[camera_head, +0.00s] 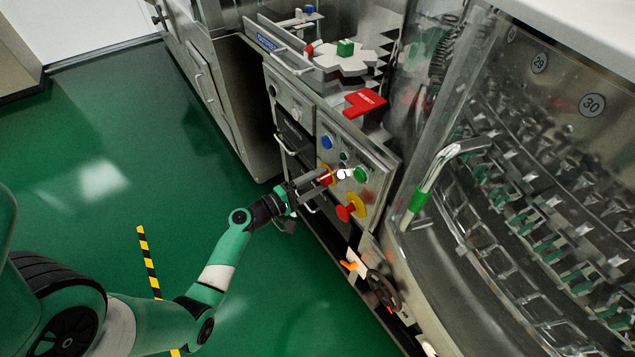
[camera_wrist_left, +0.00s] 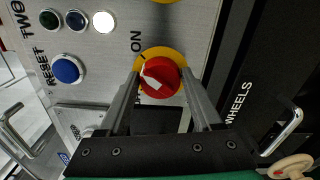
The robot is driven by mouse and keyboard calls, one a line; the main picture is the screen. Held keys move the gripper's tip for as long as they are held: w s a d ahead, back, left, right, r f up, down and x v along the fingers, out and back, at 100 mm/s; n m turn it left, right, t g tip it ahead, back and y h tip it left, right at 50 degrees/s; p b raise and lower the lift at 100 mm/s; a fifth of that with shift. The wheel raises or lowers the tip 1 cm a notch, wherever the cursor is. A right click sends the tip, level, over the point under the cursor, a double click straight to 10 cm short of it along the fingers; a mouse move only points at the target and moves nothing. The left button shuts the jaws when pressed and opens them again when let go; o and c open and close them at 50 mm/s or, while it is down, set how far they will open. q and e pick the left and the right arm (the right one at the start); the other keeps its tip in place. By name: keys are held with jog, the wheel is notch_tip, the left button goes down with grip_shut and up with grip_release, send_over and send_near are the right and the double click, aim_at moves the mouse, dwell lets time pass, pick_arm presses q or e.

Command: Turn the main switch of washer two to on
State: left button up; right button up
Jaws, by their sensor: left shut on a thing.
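The main switch (camera_wrist_left: 166,72) is a round red knob with a white mark on a yellow ring, on a grey panel. The word ON is printed above left of it in the left wrist view, and part of the word TWO shows at the upper left. My left gripper (camera_wrist_left: 162,80) is shut on the knob, one finger on each side. In the head view my left gripper (camera_head: 322,179) reaches the panel and partly hides the knob. My right gripper is not in view.
A blue button (camera_wrist_left: 66,71) and small lamps (camera_wrist_left: 75,20) sit beside the switch. Below it in the head view is another red knob on yellow (camera_head: 345,212). The washer with a curved clear cover and green-marked handle (camera_head: 418,200) stands at right. Green floor lies open at left.

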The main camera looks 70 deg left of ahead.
pick_arm(q)
jog(key=shift+m, duration=0.9)
jog(key=o, duration=1.4)
jog(key=shift+c, duration=0.2)
